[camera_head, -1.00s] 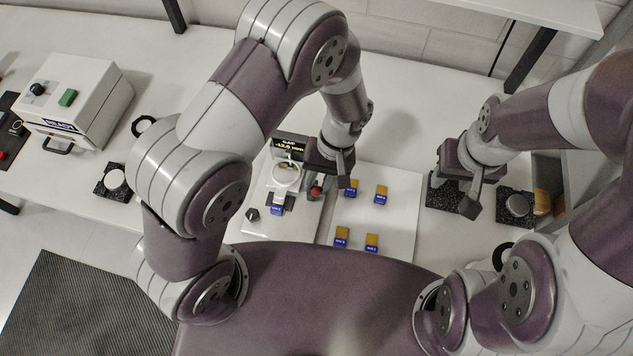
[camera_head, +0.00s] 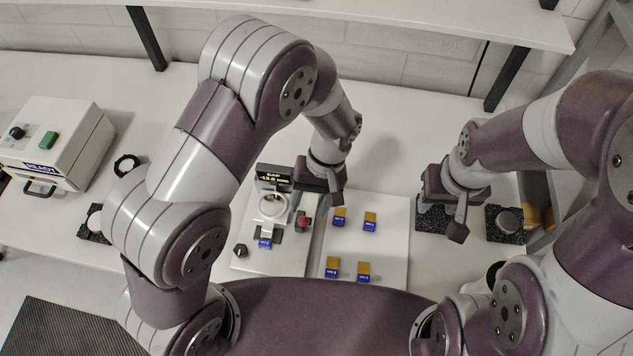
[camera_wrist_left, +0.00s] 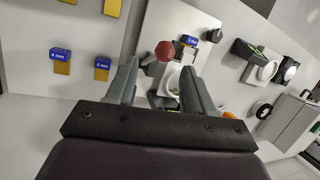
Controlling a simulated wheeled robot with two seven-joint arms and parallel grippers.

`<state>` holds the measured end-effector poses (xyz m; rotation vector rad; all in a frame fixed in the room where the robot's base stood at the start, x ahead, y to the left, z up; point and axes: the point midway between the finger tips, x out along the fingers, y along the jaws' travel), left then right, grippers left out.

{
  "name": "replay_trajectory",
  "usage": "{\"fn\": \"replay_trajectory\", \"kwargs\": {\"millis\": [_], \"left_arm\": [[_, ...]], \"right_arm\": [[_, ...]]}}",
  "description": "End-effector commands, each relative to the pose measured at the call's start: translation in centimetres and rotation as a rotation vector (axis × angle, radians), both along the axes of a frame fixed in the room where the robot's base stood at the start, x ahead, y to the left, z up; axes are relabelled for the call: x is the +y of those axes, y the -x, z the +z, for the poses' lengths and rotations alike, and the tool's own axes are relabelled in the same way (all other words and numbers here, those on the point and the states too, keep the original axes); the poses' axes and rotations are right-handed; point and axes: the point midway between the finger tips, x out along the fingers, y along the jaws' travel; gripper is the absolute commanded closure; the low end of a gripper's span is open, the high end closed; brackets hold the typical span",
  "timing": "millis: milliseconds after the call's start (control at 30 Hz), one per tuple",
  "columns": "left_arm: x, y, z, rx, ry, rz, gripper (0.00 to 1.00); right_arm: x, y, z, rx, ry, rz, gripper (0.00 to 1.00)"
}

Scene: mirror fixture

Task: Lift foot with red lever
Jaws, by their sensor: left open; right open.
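A gauge fixture on a white base (camera_head: 250,262) stands at the centre of the head view, with a round white dial (camera_head: 272,206) and a small GAP display (camera_head: 274,178) showing a negative mm value. The red lever knob (camera_head: 303,222) is on its right side. It also shows in the left wrist view (camera_wrist_left: 165,50), between and just beyond the fingertips. My left gripper (camera_head: 318,200) is open above and behind the knob, apparently apart from it. The foot is too small to make out. My right gripper (camera_head: 457,222) is open and empty at the right.
A white plate (camera_head: 380,245) right of the fixture holds several blue-and-yellow blocks. Black pads (camera_head: 504,222) lie near my right gripper. A white box with a green button (camera_head: 48,140) and READY label stands at the left. The bench behind is clear.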

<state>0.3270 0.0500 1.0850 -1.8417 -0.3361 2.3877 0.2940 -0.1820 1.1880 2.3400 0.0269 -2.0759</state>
Motion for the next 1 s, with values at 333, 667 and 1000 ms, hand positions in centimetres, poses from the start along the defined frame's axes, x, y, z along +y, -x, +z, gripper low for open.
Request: {"fn": "replay_trajectory", "kwargs": {"millis": [333,667,1000], "left_arm": [[-1.9,-2.3,8.4,0.002,0.0,-0.002,0.48],[-2.4,-2.9,9.1,-0.001,0.0,-0.002,0.48],[-2.4,-2.9,9.0,-0.001,0.0,-0.002,0.48]], "right_arm": [[0.0,0.0,4.5,-0.001,0.0,0.0,0.57],[0.0,0.0,5.5,0.0,0.0,0.0,0.57],[0.0,0.0,5.5,0.0,0.0,0.0,0.57]]}}
